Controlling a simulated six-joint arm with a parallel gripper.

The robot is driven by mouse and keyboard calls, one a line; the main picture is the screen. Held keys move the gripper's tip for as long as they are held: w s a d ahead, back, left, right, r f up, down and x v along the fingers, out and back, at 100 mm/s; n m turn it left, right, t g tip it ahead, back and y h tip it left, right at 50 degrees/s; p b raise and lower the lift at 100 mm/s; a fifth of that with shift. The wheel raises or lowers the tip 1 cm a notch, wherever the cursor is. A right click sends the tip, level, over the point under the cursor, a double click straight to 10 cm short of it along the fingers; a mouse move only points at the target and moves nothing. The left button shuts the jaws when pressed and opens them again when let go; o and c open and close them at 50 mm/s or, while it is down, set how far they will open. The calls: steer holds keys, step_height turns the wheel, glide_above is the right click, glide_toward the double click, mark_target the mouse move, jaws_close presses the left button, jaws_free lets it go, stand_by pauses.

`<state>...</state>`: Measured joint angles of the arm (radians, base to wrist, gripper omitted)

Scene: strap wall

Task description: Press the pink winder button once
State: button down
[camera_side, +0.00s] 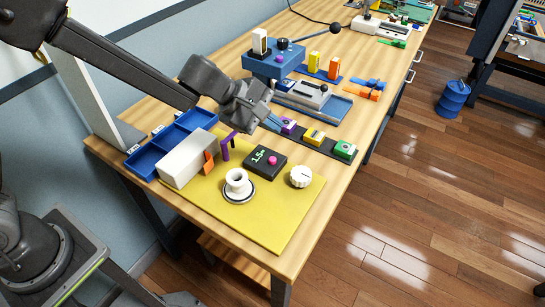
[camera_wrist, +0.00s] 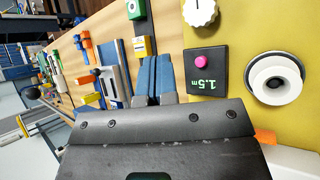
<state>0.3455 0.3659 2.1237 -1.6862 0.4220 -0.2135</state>
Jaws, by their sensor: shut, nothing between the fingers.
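The pink button (camera_side: 272,160) is a small round knob on top of a black box (camera_side: 258,168) that reads "1.5m". In the wrist view, the pink button (camera_wrist: 201,61) is fully visible on the black box (camera_wrist: 206,82). My gripper (camera_side: 275,123) is shut and empty, with blue fingers pointing down beyond the black box, close to the purple-topped block. In the wrist view, my gripper (camera_wrist: 155,60) lies to the left of the button, apart from it. My fingers partly hide the purple-topped block.
The yellow board (camera_side: 285,215) also carries a white spool (camera_side: 238,186), a white knob (camera_side: 301,177) and a long white block (camera_side: 188,158). Purple, yellow and green button blocks (camera_side: 345,150) stand on a dark strip behind. A blue tray (camera_side: 145,160) lies at left.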

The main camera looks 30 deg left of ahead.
mark_target(272, 160)
steer(key=shift+f, duration=3.55)
steer(key=shift+f, duration=0.1)
steer(key=shift+f, duration=0.3)
steer(key=shift+f, duration=0.55)
steer(key=shift+r, duration=0.95)
steer(key=shift+r, duration=2.5)
